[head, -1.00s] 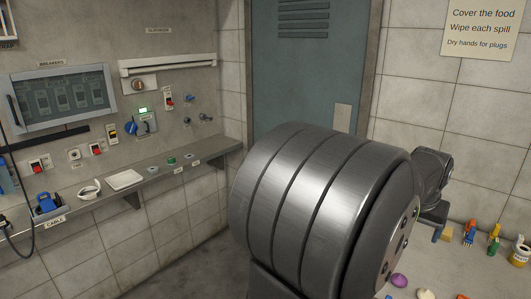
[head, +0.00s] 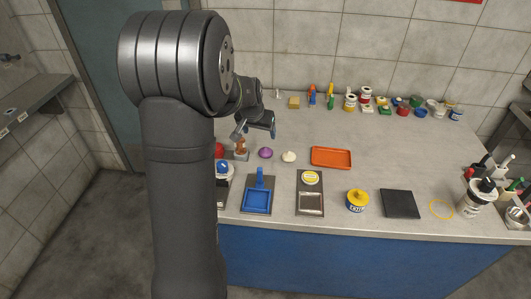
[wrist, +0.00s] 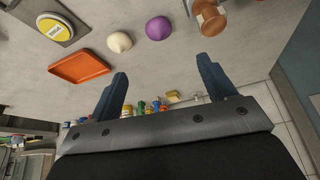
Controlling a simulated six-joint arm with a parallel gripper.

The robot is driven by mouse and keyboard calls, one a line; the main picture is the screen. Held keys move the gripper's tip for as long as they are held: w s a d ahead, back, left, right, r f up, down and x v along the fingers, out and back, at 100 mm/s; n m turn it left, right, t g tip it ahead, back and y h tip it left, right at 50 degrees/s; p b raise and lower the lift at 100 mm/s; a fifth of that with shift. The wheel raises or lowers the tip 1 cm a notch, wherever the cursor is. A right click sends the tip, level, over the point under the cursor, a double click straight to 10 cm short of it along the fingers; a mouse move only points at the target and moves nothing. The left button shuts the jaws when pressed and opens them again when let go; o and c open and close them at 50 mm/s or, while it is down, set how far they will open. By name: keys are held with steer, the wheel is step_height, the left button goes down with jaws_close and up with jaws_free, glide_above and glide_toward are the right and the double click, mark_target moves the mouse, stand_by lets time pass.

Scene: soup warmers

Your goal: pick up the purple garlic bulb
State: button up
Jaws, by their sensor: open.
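The purple garlic bulb (head: 265,153) lies on the grey counter, between a brown wooden object and a white bulb (head: 288,156). In the wrist view the purple bulb (wrist: 158,28) is near the top middle, with the white bulb (wrist: 120,41) beside it. My gripper (head: 258,132) is above the counter, a little behind and to the left of the purple bulb. Its two blue fingers (wrist: 163,72) are apart with nothing between them, and the purple bulb lies beyond their tips in the wrist view.
The brown wooden object (head: 241,147) stands close left of the purple bulb. An orange tray (head: 331,158) lies to the right. A blue pan (head: 257,200), a yellow tin (head: 357,201) and a black plate (head: 400,204) are along the front. Several jars line the back. The counter's middle right is clear.

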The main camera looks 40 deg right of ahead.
glide_above(266, 149)
steer(key=s+a, duration=0.1)
steer(key=a, duration=0.2)
steer(key=f, duration=0.8)
steer(key=shift+s+d+f, duration=0.15)
steer(key=shift+d+f, duration=0.1)
steer(key=shift+d+x, duration=0.2)
steer(key=shift+x, duration=3)
steer(key=shift+r, duration=0.15)
steer(key=c, duration=1.1)
